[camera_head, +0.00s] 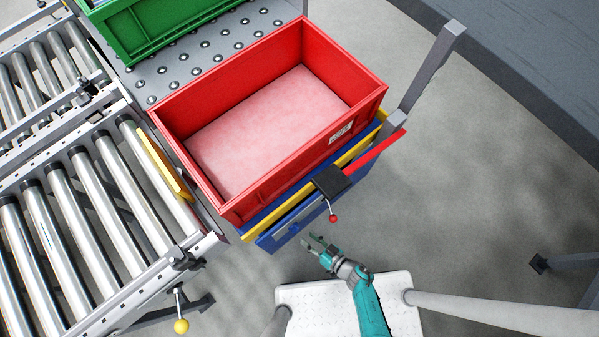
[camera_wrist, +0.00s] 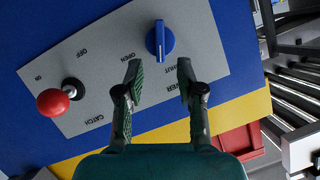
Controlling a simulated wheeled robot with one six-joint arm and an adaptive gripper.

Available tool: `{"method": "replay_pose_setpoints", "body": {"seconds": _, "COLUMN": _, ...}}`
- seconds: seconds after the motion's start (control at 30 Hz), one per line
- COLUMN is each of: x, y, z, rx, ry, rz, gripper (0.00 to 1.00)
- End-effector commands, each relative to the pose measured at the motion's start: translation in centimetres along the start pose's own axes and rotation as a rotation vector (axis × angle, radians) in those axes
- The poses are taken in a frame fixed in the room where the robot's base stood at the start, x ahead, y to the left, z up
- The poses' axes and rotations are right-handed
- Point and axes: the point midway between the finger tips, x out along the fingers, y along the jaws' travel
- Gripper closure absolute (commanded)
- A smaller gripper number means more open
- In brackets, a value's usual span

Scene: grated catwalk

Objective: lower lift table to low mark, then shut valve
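A grey panel (camera_wrist: 100,70) on a blue face fills much of the wrist view. A red ball lever (camera_wrist: 53,101) sits by ON, OFF and CATCH. My gripper (camera_wrist: 158,68) is open and empty, its fingertips apart just below the knob in the picture. In the head view my gripper (camera_head: 318,250) is in front of the blue and yellow table side (camera_head: 285,228), under a red crate (camera_head: 345,92). No low mark is readable.
A black block (camera_head: 331,181) with a red-tipped lever (camera_head: 333,217) juts from the table edge, near a red bar (camera_head: 376,155) and a grey post (camera_head: 432,70). Roller conveyors (camera_head: 90,205) stand left; a green crate (camera_head: 165,28) is behind.

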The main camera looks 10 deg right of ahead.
Motion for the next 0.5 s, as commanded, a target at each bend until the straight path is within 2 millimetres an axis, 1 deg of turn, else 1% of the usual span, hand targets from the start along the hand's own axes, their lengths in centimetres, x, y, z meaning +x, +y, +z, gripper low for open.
{"method": "replay_pose_setpoints", "body": {"seconds": 0.5, "x": 4.0, "y": -0.1, "z": 0.0, "rx": 0.000, "ry": -0.002, "rz": -0.004, "gripper": 0.62}}
